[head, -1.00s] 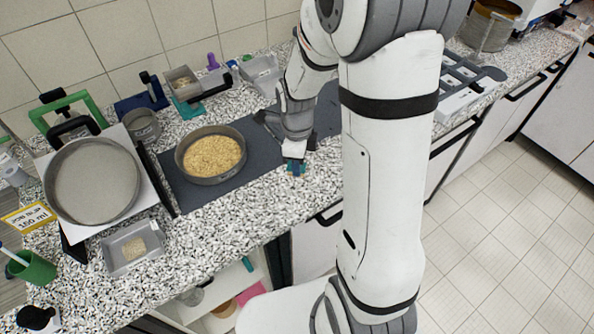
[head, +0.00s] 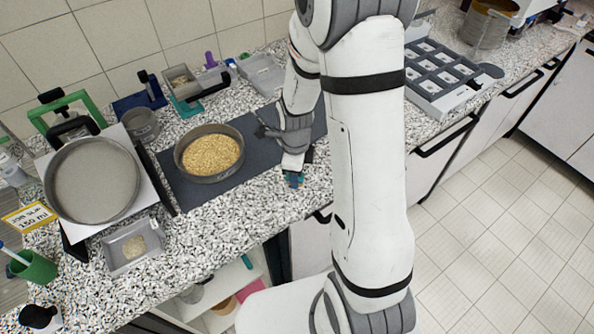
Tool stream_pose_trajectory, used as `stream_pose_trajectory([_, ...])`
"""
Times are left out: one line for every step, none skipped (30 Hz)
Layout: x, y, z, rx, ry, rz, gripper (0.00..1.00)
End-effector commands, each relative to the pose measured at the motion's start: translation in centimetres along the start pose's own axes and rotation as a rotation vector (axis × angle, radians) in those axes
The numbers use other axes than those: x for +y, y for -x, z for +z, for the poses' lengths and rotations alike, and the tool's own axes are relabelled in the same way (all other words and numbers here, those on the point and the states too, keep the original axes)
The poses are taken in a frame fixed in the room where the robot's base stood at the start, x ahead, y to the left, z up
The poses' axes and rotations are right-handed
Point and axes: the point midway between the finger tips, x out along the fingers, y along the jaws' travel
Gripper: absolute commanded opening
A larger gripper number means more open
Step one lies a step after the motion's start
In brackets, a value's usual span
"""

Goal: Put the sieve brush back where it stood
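My gripper (head: 292,179) points down over the speckled worktop, to the right of the round sieve of grain and near the front edge of the dark mat. A small teal and dark piece shows at its tip. I cannot tell whether it is part of the fingers or something held, and the finger gap is not visible. I cannot pick out the sieve brush for certain. A purple upright item (head: 210,60) stands at the back by the wall, too small to identify.
The sieve of grain (head: 242,164) sits on the dark mat (head: 205,198). A green cup (head: 38,270) stands front left. A compartmented grey rack (head: 440,92) lies at right. Bare worktop (head: 240,217) lies in front.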

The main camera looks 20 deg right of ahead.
Motion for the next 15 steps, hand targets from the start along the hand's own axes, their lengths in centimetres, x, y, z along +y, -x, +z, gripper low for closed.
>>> stream_pose_trajectory([0.0,0.0,0.0,0.0,0.0,0.0,0.5])
stream_pose_trajectory([0.0,0.0,0.0,0.0,0.0,0.0,0.5])
stream_pose_trajectory([0.0,0.0,0.0,0.0,0.0,0.0,0.5])
stream_pose_trajectory([0.0,0.0,0.0,0.0,0.0,0.0,0.5])
stream_pose_trajectory([0.0,0.0,0.0,0.0,0.001,0.0,0.5])
stream_pose_trajectory([0.0,0.0,0.0,0.0,0.001,0.0,0.5])
stream_pose_trajectory([0.0,0.0,0.0,0.0,0.001,0.0,0.5])
stream_pose_trajectory([0.0,0.1,0.0,0.0,0.001,0.0,0.5])
stream_pose_trajectory([0.0,0.2,0.0,0.0,0.001,-0.001,0.5])
stream_pose_trajectory([0.0,0.4,0.1,-0.001,0.001,-0.001,0.5])
stream_pose_trajectory([0.0,0.6,0.1,-0.001,0.001,-0.002,0.5])
stream_pose_trajectory([-0.1,0.9,0.1,-0.001,0.001,-0.002,0.5])
stream_pose_trajectory([-0.1,1.3,0.1,-0.002,0.001,-0.003,0.5])
stream_pose_trajectory([-0.1,1.8,0.1,-0.002,0.001,-0.004,0.5])
stream_pose_trajectory([-0.1,2.4,0.1,-0.002,0.001,-0.005,0.5])
